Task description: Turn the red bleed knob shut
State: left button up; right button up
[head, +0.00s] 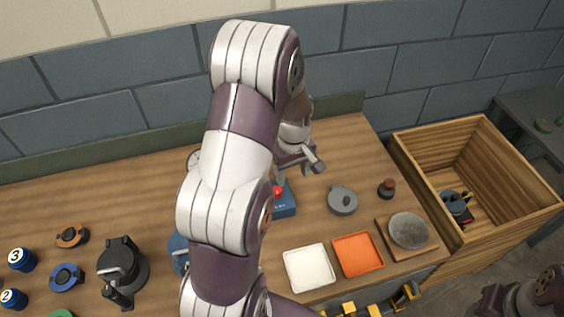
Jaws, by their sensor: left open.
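The red bleed knob (278,190) sits on top of a blue box-shaped unit (284,207) at the middle of the bench. My left arm hides the left part of this unit. My left gripper (309,168) is open, above and behind the knob and a little to its right. I see a gap between it and the knob. The arm hides part of the gripper. The knob's turned position is too small to tell. Only links of my right arm show at the bottom right, and its gripper is out of view.
A grey lidded pot (342,200) and a small dark bottle (387,188) stand right of the unit. White (309,268) and orange (358,254) trays lie in front. A wooden crate (470,228) stands at the right. A black casing (121,266) stands at the left.

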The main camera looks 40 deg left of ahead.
pick_arm(q)
jog(key=a+r+n+p, duration=0.1)
jog(key=a+n+p, duration=0.1)
jog(key=a+n, duration=0.3)
jog(key=shift+m, duration=0.6)
notch_tip(320, 180, down, 5)
jog(key=shift+f+p, duration=0.15)
jog(key=shift+p, duration=0.55)
jog(key=f, duration=0.2)
jog(key=f+p, duration=0.1)
jog(key=f, duration=0.3)
jog(key=shift+s+a+p, duration=0.15)
jog(key=shift+a+p, duration=0.1)
jog(key=shift+p, duration=0.05)
jog(key=shift+f, duration=0.25)
jog(key=shift+w+d+f, duration=0.1)
jog(key=shift+w+f, duration=0.1)
jog(key=shift+f, duration=0.05)
pick_arm(e)
notch_tip(320, 180, up, 8)
jog(key=s, duration=0.1)
jog(key=shift+s+a, duration=0.15)
jog(key=shift+a, duration=0.05)
pick_arm(q)
jog(key=shift+s, duration=0.1)
jog(key=c, duration=1)
pick_arm(e)
jog(key=shift+f, duration=0.1)
